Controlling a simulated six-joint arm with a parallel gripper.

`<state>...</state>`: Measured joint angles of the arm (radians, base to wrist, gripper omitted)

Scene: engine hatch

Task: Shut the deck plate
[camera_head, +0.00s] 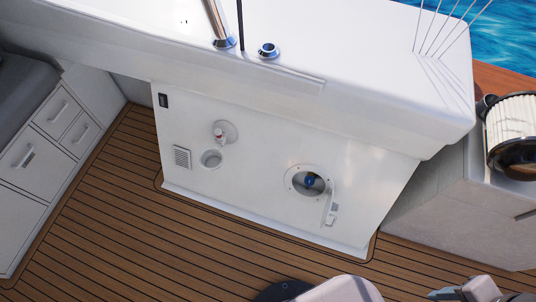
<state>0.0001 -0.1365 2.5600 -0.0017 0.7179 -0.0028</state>
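The deck plate is most likely the round white ring (293,181) low on the right part of the white panel. It is open: a dark hole with a blue part inside shows through it. A thin white flap (328,208) stands out at its lower right, seen nearly edge-on; it looks like its lid, swung open. Parts of my own arm show at the bottom edge, cut off by the frame. I cannot make out gripper fingers among them, and nothing of mine touches the lid.
A smaller round fitting (211,159) with a raised round piece (225,132) above it sits left on the panel, beside a vent (182,157). A white counter (360,70) overhangs the panel. Teak floor (120,220) in front is clear. A grey cabinet (455,215) stands right.

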